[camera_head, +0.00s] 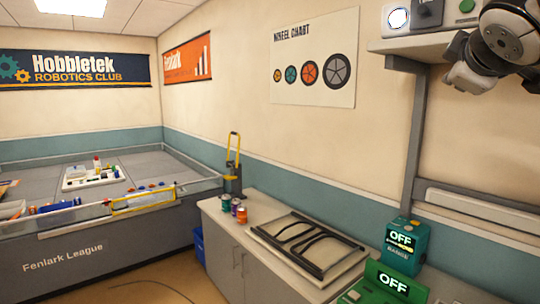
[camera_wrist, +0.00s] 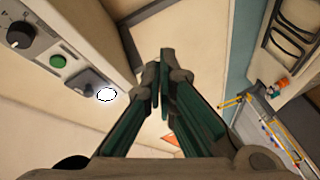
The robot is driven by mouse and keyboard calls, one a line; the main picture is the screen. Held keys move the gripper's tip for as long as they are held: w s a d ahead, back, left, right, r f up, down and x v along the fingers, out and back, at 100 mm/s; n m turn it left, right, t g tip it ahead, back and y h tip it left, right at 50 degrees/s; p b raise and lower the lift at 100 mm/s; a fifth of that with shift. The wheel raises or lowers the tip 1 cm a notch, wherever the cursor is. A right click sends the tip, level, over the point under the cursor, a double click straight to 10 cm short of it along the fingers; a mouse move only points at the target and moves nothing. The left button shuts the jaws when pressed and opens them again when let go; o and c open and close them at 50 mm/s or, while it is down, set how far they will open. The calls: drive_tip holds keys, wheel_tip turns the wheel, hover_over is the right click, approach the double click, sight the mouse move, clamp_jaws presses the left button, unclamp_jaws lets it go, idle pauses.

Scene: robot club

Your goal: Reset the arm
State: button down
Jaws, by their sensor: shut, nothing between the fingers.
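My gripper (camera_wrist: 161,80) shows in the wrist view with its two dark green fingers brought together and nothing held between them. It is beside the control panel (camera_wrist: 75,60), and I see no contact with it. In the head view, part of my arm (camera_head: 505,40) is at the top right, in front of the wall shelf; the fingertips cannot be made out there.
The wall panel carries a lit white round button (camera_head: 398,18) and a green button (camera_head: 466,5). Below, two green boxes read OFF (camera_head: 400,238) (camera_head: 385,285). A counter (camera_head: 225,222) holds several cans and a black frame (camera_head: 310,245). A field table (camera_head: 100,250) stands left.

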drive_tip(key=s+a+f+m+g+y, duration=0.2)
drive_tip(key=s+a+f+g, duration=0.1)
drive_tip(key=s+f, duration=0.4)
drive_tip(key=s+a+f+m+g+y, duration=0.2)
drive_tip(key=s+a+f, duration=0.4)
drive_tip(key=f, duration=0.6)
drive_tip(key=s+a+f+m+g+y, duration=0.2)
drive_tip(key=s+a+f+m+g, duration=0.1)
drive_tip(key=s+f, duration=0.6)
drive_tip(key=shift+a+f+m+g+y, duration=0.45)
drive_tip(key=shift+a+f, duration=0.3)
drive_tip(key=shift+a, duration=0.45)
